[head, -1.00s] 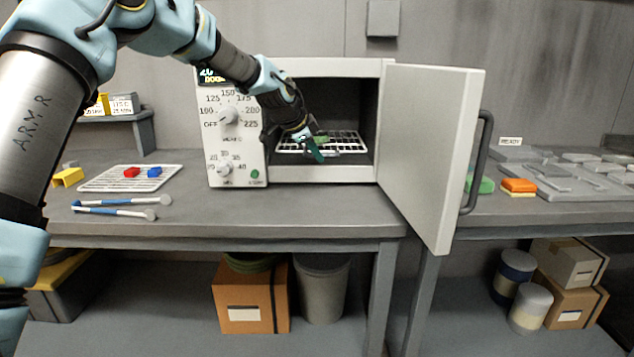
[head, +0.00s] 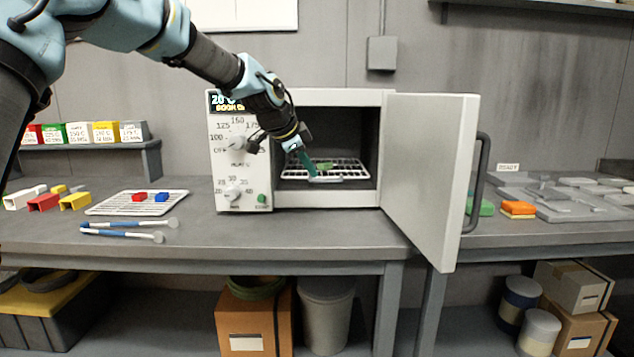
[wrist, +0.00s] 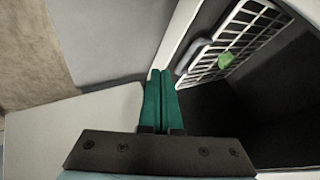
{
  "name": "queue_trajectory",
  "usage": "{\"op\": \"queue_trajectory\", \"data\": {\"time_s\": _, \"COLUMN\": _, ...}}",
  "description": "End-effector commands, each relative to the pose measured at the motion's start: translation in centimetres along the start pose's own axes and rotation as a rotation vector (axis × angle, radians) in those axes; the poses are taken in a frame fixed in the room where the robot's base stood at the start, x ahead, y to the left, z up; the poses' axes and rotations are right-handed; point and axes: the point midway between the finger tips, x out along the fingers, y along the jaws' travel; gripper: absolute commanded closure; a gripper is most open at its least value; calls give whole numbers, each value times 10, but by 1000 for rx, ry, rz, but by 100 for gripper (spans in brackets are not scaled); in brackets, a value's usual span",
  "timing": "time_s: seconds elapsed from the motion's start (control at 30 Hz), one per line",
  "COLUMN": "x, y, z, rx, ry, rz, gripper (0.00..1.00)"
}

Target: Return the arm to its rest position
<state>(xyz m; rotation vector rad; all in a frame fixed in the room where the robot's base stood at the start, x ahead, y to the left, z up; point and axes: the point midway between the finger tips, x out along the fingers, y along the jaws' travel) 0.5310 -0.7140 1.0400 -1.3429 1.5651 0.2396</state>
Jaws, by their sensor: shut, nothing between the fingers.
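My gripper (head: 306,160) is at the mouth of the oven (head: 240,185), its green fingers pointing down and right. In the wrist view the two green fingers (wrist: 161,90) lie side by side, closed, with nothing between them. The oven door (head: 430,180) stands open to the right. Inside the oven is a wire rack (head: 350,168), which also shows in the wrist view (wrist: 235,42). A small green piece (head: 324,166) lies on the rack, apart from the fingers in the wrist view (wrist: 225,60). My arm reaches in from the upper left, across the oven's control panel.
A wire tray (head: 110,208) with a red block (head: 139,197) and a blue block (head: 161,197) lies on the bench left of the oven. Blue-handled tools (head: 125,234) lie before it. An orange block (head: 518,208) sits right of the door. The bench front is clear.

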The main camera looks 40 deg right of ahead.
Motion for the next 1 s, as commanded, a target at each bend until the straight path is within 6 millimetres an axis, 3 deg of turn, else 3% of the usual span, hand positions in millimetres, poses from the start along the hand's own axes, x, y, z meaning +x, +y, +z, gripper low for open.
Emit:
{"op": "queue_trajectory", "data": {"time_s": 0.2, "x": -20, "y": 0, "z": 1, "rx": 0, "ry": 0, "rz": 1, "gripper": 100}}
{"op": "queue_trajectory", "data": {"time_s": 0.43, "x": -23, "y": 0, "z": 1, "rx": -2, "ry": -2, "rz": 1, "gripper": 100}}
{"op": "queue_trajectory", "data": {"time_s": 0.57, "x": -29, "y": 4, "z": 25, "rx": -65, "ry": -44, "rz": 3, "gripper": 100}}
{"op": "queue_trajectory", "data": {"time_s": 0.67, "x": -43, "y": 12, "z": 74, "rx": -196, "ry": -124, "rz": 0, "gripper": 100}}
{"op": "queue_trajectory", "data": {"time_s": 0.77, "x": -66, "y": 30, "z": 137, "rx": -389, "ry": -228, "rz": -13, "gripper": 100}}
{"op": "queue_trajectory", "data": {"time_s": 0.8, "x": -78, "y": 40, "z": 163, "rx": -475, "ry": -270, "rz": -21, "gripper": 100}}
{"op": "queue_trajectory", "data": {"time_s": 1.0, "x": -144, "y": 103, "z": 278, "rx": -916, "ry": -455, "rz": -93, "gripper": 100}}
